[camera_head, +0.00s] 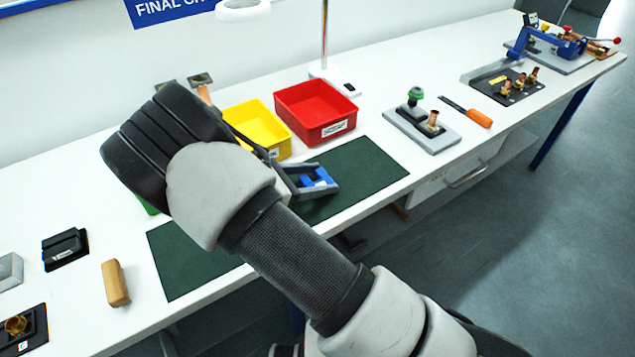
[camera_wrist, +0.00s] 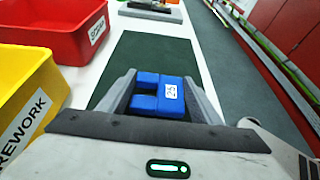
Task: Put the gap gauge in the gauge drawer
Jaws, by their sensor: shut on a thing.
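The gap gauge (camera_head: 320,184) is a small blue block with a notch and a white label. It also shows in the wrist view (camera_wrist: 146,103), with the label reading about "25". My gripper (camera_head: 312,180) is shut on it, one grey finger on each side, over the green mat. In the wrist view my gripper (camera_wrist: 160,98) points along the bench with the gauge between its fingertips. A white drawer (camera_head: 450,180) with a bar handle is under the bench's front edge, right of the mat. It looks shut; its label is too small to read.
A red bin (camera_head: 315,110) and a yellow bin (camera_head: 258,122) stand behind the green mat (camera_head: 370,172). A grey fixture plate (camera_head: 420,133) and an orange-handled tool (camera_head: 468,112) lie to the right. The floor (camera_head: 540,220) in front of the drawer is clear.

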